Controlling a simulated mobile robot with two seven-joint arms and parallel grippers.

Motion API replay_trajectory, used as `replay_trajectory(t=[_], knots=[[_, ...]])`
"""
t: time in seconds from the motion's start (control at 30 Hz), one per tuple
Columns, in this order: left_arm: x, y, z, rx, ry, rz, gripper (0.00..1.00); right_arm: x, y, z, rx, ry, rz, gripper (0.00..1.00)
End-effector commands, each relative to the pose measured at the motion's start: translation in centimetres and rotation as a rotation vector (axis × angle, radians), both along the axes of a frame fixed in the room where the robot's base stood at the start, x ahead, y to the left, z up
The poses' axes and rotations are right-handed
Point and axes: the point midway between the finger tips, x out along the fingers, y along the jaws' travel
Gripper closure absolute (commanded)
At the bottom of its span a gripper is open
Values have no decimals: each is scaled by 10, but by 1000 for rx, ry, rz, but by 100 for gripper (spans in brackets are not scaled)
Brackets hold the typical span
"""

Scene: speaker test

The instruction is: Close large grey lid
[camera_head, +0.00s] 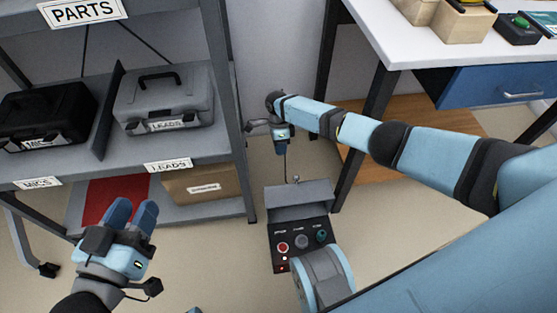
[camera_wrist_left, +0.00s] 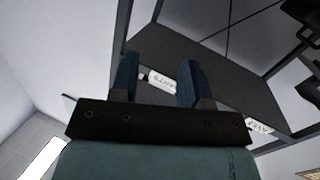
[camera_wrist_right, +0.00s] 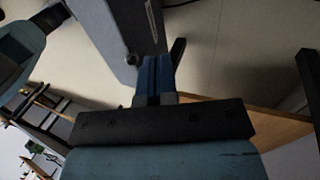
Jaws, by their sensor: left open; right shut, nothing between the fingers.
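A grey control box (camera_head: 298,240) stands low in the middle of the head view. Its large grey lid (camera_head: 300,198) is raised at the back, leaving the panel with knobs and buttons uncovered. A small knob (camera_head: 295,180) sits at the lid's upper edge. My right gripper (camera_head: 281,148) is shut and empty, pointing down behind the lid. In the right wrist view its fingers (camera_wrist_right: 158,62) are beside a grey surface (camera_wrist_right: 98,28), apparently the lid; contact cannot be told. My left gripper (camera_head: 133,208) is open and empty, in front of the shelf, far from the lid.
A metal shelf on the left holds a black case (camera_head: 48,115), a grey case (camera_head: 163,97) and a cardboard box (camera_head: 203,184). A white table (camera_head: 430,38) with a blue drawer (camera_head: 505,87) stands at the right. My right arm crosses above the floor. A table leg is close to the lid's right.

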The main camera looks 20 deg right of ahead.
Motion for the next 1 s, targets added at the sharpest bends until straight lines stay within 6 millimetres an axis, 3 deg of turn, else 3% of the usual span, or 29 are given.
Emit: replay_trajectory(t=[0.4, 0.7, 1.0], knots=[[23, 15, -2, 160, -280, 13, 57, -31, 7, -90, 0, 0, 3, 100], [25, 16, 5, 183, -324, 17, 57, -62, 16, -85, 2, -2, 6, 100], [26, 17, 6, 190, -336, 17, 57, -70, 18, -84, 3, -2, 3, 100]])
